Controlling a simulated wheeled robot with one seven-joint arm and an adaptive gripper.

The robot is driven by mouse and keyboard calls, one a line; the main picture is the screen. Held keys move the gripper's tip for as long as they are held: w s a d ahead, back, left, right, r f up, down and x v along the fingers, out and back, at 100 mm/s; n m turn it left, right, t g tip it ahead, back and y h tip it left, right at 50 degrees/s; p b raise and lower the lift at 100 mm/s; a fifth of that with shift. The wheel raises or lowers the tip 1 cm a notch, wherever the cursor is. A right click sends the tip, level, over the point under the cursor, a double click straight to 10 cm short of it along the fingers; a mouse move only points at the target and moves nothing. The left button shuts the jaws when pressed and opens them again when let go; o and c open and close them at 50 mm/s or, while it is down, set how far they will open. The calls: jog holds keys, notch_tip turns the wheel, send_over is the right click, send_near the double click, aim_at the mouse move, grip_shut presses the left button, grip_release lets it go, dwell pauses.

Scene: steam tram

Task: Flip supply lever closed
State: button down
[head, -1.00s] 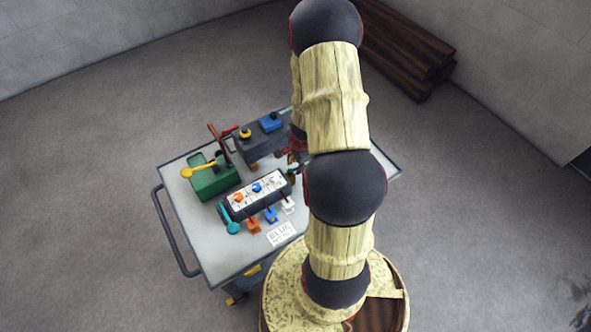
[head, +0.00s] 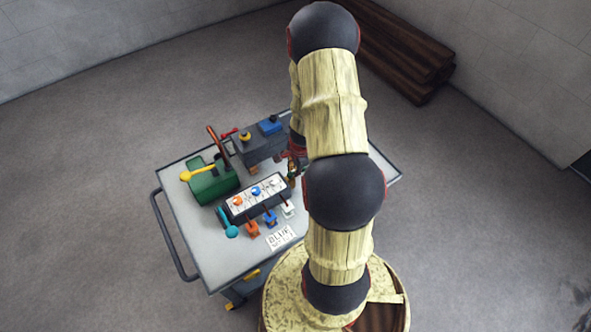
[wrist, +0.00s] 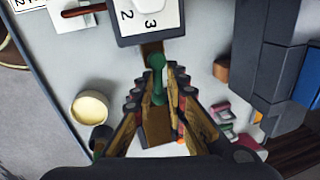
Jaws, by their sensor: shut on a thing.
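A dark control box (head: 240,215) with a white numbered top lies on the cart. A green lever with a rounded handle (wrist: 157,68) stands at one end of this box in the wrist view. My gripper (wrist: 160,82) is shut on the green lever, with a finger on each side of it. In the head view my gripper (head: 297,160) is mostly hidden behind my arm, at the right end of the box. A teal lever (head: 231,230) sits at the box's left end. The frames do not show which lever is named supply.
The cart (head: 195,240) also carries a green box (head: 212,185) with a yellow lever, a grey block (head: 258,147) with yellow and blue knobs, and a paper label (head: 282,237). A cream round cup (wrist: 90,107) stands near the cart's edge. Dark planks (head: 405,55) lie behind.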

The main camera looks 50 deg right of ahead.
jog(key=shift+s+a+f, duration=0.15)
jog(key=shift+s, duration=0.05)
jog(key=shift+n+b, duration=0.4)
jog(key=shift+n, duration=0.2)
jog(key=c, duration=1.9)
grip_release()
jog(key=shift+w, duration=0.15)
jog(key=shift+r, duration=0.45)
notch_tip(320, 180, up, 11)
jog(key=s, duration=0.2)
jog(key=shift+s+a, duration=0.15)
jog(key=shift+a, duration=0.1)
